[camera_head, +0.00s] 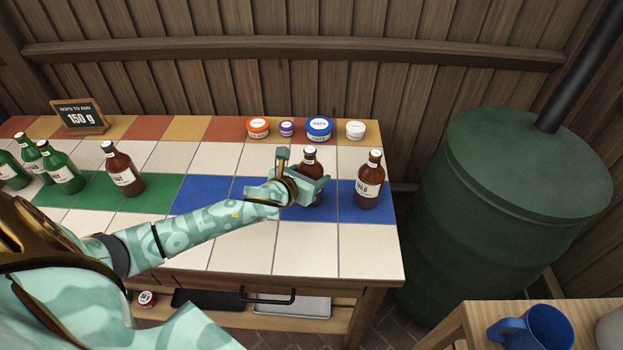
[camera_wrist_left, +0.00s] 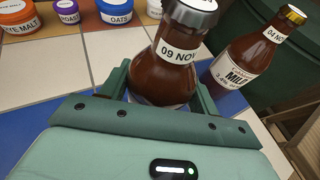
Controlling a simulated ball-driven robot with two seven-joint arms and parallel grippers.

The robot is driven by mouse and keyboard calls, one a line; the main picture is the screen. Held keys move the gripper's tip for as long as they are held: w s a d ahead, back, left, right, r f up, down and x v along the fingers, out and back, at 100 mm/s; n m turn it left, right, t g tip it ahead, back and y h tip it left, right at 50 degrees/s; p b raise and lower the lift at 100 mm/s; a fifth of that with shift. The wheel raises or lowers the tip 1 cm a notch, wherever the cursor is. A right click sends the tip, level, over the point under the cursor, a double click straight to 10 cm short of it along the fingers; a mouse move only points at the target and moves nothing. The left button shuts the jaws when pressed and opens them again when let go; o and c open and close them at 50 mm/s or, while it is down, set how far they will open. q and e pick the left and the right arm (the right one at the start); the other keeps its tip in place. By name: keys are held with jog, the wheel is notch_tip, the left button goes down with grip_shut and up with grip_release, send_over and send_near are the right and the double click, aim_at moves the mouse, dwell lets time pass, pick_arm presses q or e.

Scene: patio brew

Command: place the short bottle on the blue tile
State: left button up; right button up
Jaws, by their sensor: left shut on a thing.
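My left gripper (camera_head: 309,181) is shut on a brown bottle (camera_head: 311,158) with a pale cap. The bottle is upright over the blue tiles (camera_head: 196,196); its base is partly hidden, so I cannot tell whether it touches them. In the left wrist view, this bottle (camera_wrist_left: 162,62) has a silver cap and a neck label reading "09 NOV", between the green fingers. Another brown bottle (camera_head: 369,182) stands on the rightmost blue tile, apart from the held one. In the left wrist view, that bottle (camera_wrist_left: 250,52) has a gold cap. My right gripper is not in view.
A brown bottle (camera_head: 122,170) and several green bottles (camera_head: 62,171) stand at the left. An orange tub (camera_head: 258,127), a purple tub (camera_head: 287,129), a blue tub (camera_head: 319,128) and a white tub (camera_head: 355,130) line the back. White tiles in front (camera_head: 305,250) are bare.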

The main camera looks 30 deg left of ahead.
pick_arm(q)
jog(key=shift+f, duration=0.1)
jog(key=o, duration=1.4)
jog(key=shift+f, duration=0.1)
jog(key=shift+s+r+p, duration=0.3)
jog(key=shift+p+v, duration=1.8)
jog(key=shift+v, duration=3.85)
